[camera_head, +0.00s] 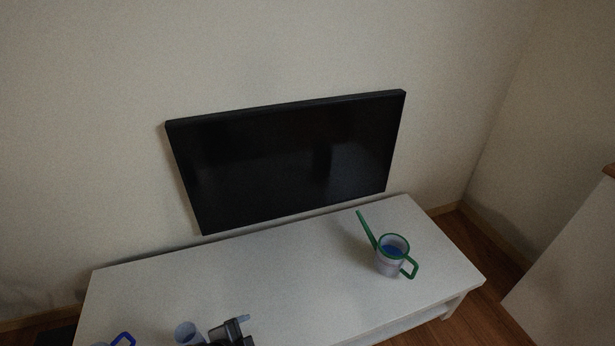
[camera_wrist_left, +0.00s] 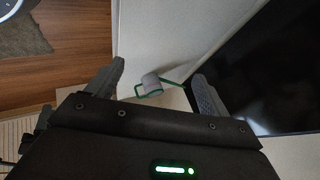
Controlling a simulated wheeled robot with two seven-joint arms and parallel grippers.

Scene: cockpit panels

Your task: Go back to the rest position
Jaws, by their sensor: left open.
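My left gripper (camera_wrist_left: 157,76) is open and empty in the left wrist view, its two dark grey fingers spread apart. In the head view a dark grey shape with a lighter tip at the bottom edge looks like part of this gripper (camera_head: 232,332), cut off by the frame. A watering can (camera_head: 392,258) with a pale body, green spout and green handle stands upright on the right part of the white bench. It also shows in the left wrist view (camera_wrist_left: 152,85), beyond and between the fingers, apart from them. My right gripper is in neither view.
The white bench (camera_head: 300,270) stands below a black wall screen (camera_head: 290,160). A grey cylinder (camera_head: 188,334) and a blue loop (camera_head: 122,339) show at the bottom left, partly cut off. The bench's middle is clear. A white cabinet (camera_head: 575,270) stands at right.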

